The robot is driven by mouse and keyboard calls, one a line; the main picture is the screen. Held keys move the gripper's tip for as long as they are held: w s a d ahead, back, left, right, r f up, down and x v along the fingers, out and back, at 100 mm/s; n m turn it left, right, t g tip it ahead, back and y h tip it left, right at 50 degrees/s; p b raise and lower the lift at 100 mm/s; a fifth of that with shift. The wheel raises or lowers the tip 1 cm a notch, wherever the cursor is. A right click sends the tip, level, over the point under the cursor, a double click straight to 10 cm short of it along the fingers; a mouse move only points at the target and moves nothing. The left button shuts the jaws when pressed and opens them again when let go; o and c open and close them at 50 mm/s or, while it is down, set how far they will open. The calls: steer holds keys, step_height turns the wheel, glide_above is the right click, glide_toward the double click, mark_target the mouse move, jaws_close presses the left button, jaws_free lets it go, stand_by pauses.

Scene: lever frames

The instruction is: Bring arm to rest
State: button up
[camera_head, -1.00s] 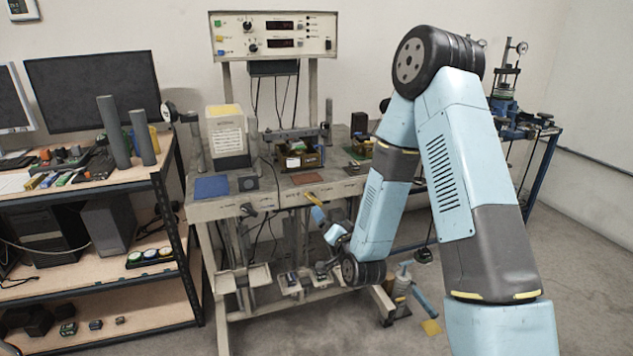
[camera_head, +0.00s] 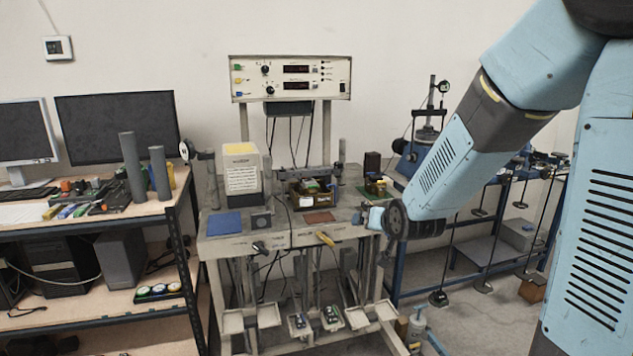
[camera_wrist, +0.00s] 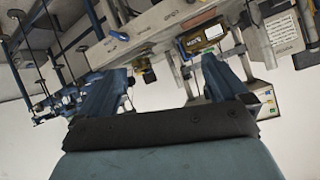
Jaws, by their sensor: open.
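My arm rises on the right in the head view and bends down toward the lever bench (camera_head: 345,232). Its dark wrist joint is beside the bench's right front corner. A light-blue part of my gripper (camera_head: 375,217) shows left of that joint, in front of the bench; the rest is hidden. In the wrist view, the two blue fingers of my gripper (camera_wrist: 168,80) stand wide apart with nothing between them. The bench shows upside down beyond them.
The bench carries a white box (camera_head: 242,175), a blue mat (camera_head: 225,224) and a control panel (camera_head: 291,78) above. A shelf unit (camera_head: 105,218) stands left. A blue-framed table (camera_head: 470,210) stands behind my arm. Small trays (camera_head: 262,316) hang below the bench. Floor is partly clear at right.

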steer(key=s+d+r+g, duration=0.2)
steer(key=s+r, duration=0.2)
steer(key=s, duration=0.5)
steer(key=s+d+r+g+h, duration=0.1)
steer(key=s+d+r+g, duration=0.1)
steer(key=s, duration=0.7)
steer(key=s+d+r+n+g+h, duration=0.1)
steer(key=s+d+r, duration=0.3)
steer(key=s, duration=0.6)
steer(key=shift+d+r+g, duration=0.2)
steer(key=shift+r+g, duration=0.3)
steer(key=shift+r, duration=0.4)
